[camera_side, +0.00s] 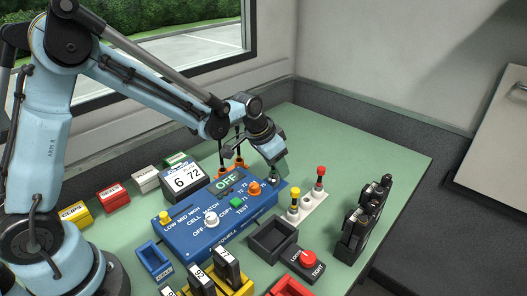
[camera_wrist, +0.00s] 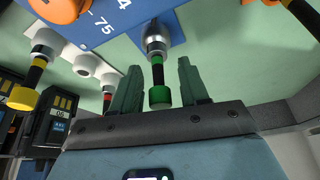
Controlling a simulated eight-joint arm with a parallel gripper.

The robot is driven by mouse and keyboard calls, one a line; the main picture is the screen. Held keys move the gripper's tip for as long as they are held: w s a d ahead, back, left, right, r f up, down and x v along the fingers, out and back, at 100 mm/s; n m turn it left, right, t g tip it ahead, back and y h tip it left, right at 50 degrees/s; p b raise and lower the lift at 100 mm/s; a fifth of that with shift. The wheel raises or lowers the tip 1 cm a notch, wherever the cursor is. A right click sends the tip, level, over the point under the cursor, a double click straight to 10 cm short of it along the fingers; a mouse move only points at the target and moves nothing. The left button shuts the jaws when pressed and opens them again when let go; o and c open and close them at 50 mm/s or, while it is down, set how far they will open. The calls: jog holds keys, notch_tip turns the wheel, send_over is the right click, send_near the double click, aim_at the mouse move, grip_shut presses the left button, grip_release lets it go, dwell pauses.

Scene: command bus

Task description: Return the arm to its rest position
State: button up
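My gripper (camera_side: 276,168) hangs low over the far right end of the blue console (camera_side: 190,247), with the arm stretched out from its base at the left. In the wrist view my gripper (camera_wrist: 159,68) is open, its two dark green fingers apart. A green-capped plug (camera_wrist: 159,96) with a black shaft stands between them, with a visible gap on each side. The plug's other end sits in a metal fitting (camera_wrist: 154,38) at the console's edge. In the side view the gripper hides this plug.
A white strip (camera_side: 312,208) with yellow and red plugs stands right of the gripper. Black upright devices (camera_side: 362,220), a dark tray (camera_side: 270,241) and a red knob (camera_side: 309,258) are nearby. The green table's far right (camera_side: 390,155) is clear.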

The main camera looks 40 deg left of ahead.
jog(key=shift+o, duration=0.7)
jog(key=shift+o, duration=1.1)
jog(key=shift+r, duration=3.5)
